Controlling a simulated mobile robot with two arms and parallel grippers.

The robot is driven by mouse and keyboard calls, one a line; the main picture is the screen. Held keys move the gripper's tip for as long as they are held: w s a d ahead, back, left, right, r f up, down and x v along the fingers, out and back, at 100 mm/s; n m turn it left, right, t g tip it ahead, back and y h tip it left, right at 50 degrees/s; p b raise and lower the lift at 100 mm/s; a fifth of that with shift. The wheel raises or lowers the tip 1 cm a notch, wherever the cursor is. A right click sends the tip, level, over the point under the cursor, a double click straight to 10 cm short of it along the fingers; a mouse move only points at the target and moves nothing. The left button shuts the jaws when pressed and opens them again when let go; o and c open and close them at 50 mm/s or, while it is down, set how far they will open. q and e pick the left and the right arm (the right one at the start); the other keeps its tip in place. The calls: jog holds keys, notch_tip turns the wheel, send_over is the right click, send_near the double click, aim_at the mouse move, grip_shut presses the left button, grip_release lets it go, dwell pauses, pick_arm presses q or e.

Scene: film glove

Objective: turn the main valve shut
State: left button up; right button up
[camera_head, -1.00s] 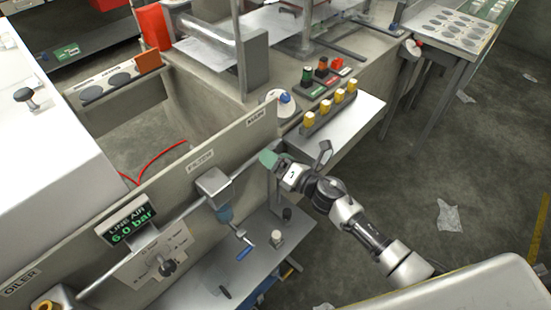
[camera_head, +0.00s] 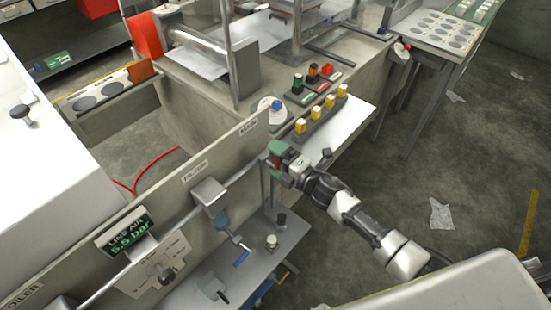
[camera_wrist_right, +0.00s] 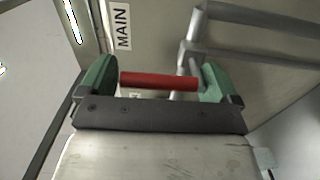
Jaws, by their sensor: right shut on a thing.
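The main valve shows as a red handle bar (camera_wrist_right: 158,81) in the right wrist view, lying crosswise between the green fingers. A grey pipe runs beside and behind it. The MAIN label (camera_wrist_right: 121,25) is above it, and also shows on the panel in the head view (camera_head: 248,129). My right gripper (camera_wrist_right: 157,84) is shut on the red handle; in the head view the gripper (camera_head: 277,156) is at the panel's right end, hiding most of the valve. The line air display (camera_head: 127,232) reads 5.5 bar. My left gripper is not in view.
A filter unit (camera_head: 209,194) hangs on the pipe left of my right gripper. Below, a grey shelf (camera_head: 243,275) carries small parts. A rack of yellow-topped pieces (camera_head: 316,120) stands behind the gripper. Open floor lies to the right, with scraps of film (camera_head: 441,214).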

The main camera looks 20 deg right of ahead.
dwell(0.5)
jog(key=o, duration=0.9)
jog(key=shift+o, duration=0.2)
jog(key=b+v, duration=0.2)
jog(key=v, duration=0.9)
jog(key=shift+w, duration=0.1)
jog(key=s+d+f+m+g+h, duration=0.25)
jog(key=s+f+m, duration=0.2)
jog(key=f, duration=0.55)
jog(key=s+d+f+m+g+h, duration=0.1)
jog(key=s+d+f+m+h, duration=0.3)
jog(key=f, duration=0.6)
jog(key=s+d+f+m+g+h, duration=0.1)
jog(key=s+f+m+g+h, duration=0.15)
jog(key=f+m, duration=0.55)
jog(key=s+a+f+m+g, duration=0.1)
jog(key=s+f+m+g, duration=0.1)
jog(key=s+f, duration=0.3)
jog(key=s+a+f+m+g, duration=0.2)
jog(key=s+f, duration=0.4)
jog(key=s, duration=0.8)
jog(key=s+a+f+m+g+h, duration=0.1)
jog(key=s+f+g, duration=0.3)
jog(key=s, duration=0.6)
notch_tip(320, 180, down, 2)
jog(key=shift+s+a+f+m, duration=0.25)
jog(key=shift+a+m, duration=0.15)
jog(key=shift+m, duration=0.05)
